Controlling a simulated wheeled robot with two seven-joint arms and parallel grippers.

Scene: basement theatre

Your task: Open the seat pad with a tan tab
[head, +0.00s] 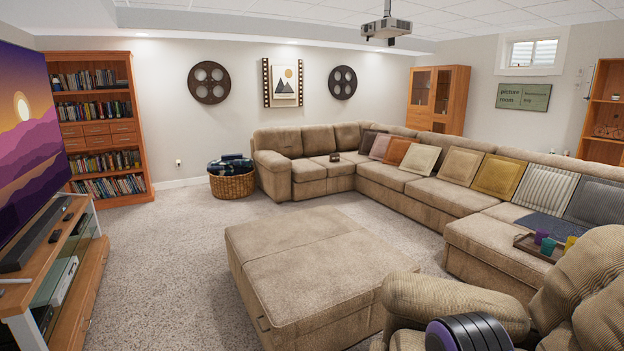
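A large tan corduroy ottoman (300,250) stands on the carpet in the middle of the head view. Its padded top is flat and closed, with a seam across it. Neither of my grippers is in view.
A tan armchair (455,300) blocks the near right. A tray (535,246) with cups rests on the sofa. A TV stand (60,270) lines the left, and a wicker basket (232,186) stands at the back. Open carpet (165,270) lies left of the ottoman.

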